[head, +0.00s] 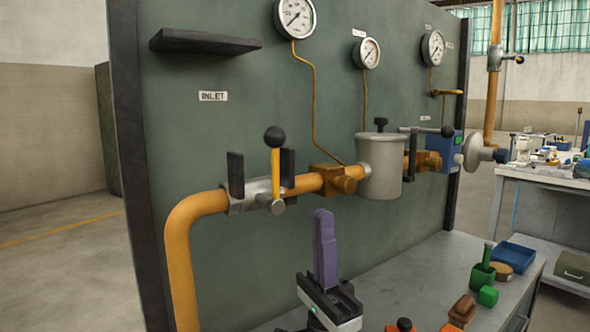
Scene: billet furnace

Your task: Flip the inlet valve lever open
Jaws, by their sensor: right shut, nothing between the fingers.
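The inlet valve (248,193) is a grey metal body on the orange pipe, below the INLET label (213,96). Its lever (275,170) is yellow with a black ball knob (275,137) on top. The lever stands upright, across the line of the pipe. Black upright stops stand on both sides of it. My right gripper (325,218) has purple fingers, pointing up and closed together with nothing between them. It is below and to the right of the lever, apart from it. My left gripper is not in view.
The orange pipe (192,203) runs to a grey canister (379,168) and a blue box (449,150). Gauges (295,17) and a black shelf (205,41) are on the green panel (220,140). A grey bench (420,270) below holds small parts and a blue tray (514,256).

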